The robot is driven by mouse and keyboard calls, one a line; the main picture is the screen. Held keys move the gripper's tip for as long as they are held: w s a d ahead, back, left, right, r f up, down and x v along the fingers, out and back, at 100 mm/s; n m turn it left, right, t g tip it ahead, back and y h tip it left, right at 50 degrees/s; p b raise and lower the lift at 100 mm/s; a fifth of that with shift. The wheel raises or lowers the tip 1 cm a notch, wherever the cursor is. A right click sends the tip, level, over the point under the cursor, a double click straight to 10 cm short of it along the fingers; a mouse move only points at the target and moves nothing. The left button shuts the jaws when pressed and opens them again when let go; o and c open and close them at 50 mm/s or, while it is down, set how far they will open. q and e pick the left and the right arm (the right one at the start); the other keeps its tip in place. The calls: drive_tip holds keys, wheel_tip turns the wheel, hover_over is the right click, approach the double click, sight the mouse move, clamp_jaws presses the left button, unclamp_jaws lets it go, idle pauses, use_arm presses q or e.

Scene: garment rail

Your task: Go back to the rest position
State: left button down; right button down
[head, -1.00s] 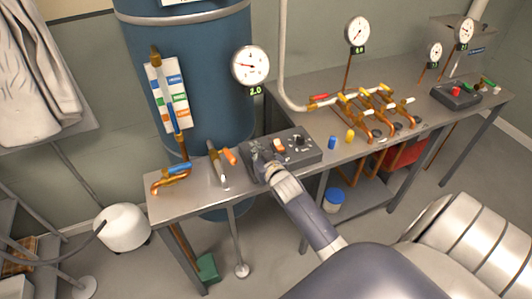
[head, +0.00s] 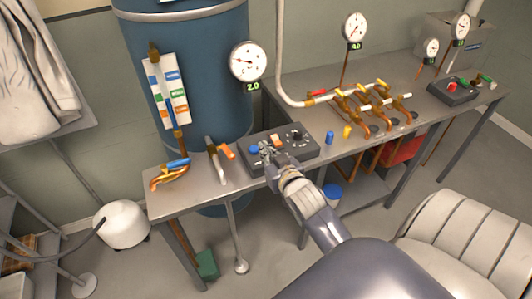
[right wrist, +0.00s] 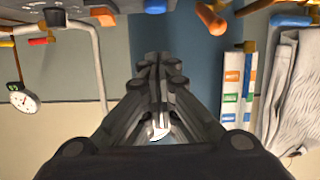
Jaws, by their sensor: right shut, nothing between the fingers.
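My right gripper (head: 266,152) is at the grey control box (head: 309,142) on the bench, in front of its left half, with shut, empty fingers. The right wrist view shows its fingers (right wrist: 152,62) together. A blue button (head: 254,150) shows just left of the fingertips, and an orange switch (head: 280,141) just right of them. Whether the fingertips touch the box cannot be told. My left gripper is not in view.
The metal bench (head: 215,191) carries copper pipes with coloured valves (head: 362,101) and a second control box (head: 452,91). A blue tank (head: 200,85) and a gauge (head: 248,62) stand behind. A white bin (head: 122,226) is on the floor. Open floor lies in front.

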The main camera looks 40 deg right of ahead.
idle(0.5)
drive_tip(key=s+a+f+n+g+y+b, duration=0.15)
drive_tip(key=s+f, duration=0.25)
drive_tip(key=f, duration=0.8)
drive_tip(key=s+a+f+g, duration=0.3)
drive_tip(key=f, duration=0.8)
drive_tip(key=s+a+f+n+g+y, duration=0.1)
drive_tip(key=s+a+f+g, duration=0.2)
drive_tip(key=f, duration=0.9)
drive_tip(key=s+a+f+g, duration=0.1)
drive_tip(key=s+f+g, duration=0.1)
drive_tip(key=s+f, duration=0.4)
drive_tip(key=s+a+f+n+g+b, duration=0.1)
drive_tip(key=s+f, duration=0.6)
drive_tip(key=s, duration=0.9)
drive_tip(key=s+a+f+n+g+y, duration=0.1)
drive_tip(key=s+a+f+g, duration=0.1)
drive_tip(key=s+f, duration=0.5)
drive_tip(key=s+g, duration=0.1)
drive_tip(key=s, duration=0.3)
drive_tip(key=shift+a, duration=0.15)
drive_tip(key=shift+f, duration=0.1)
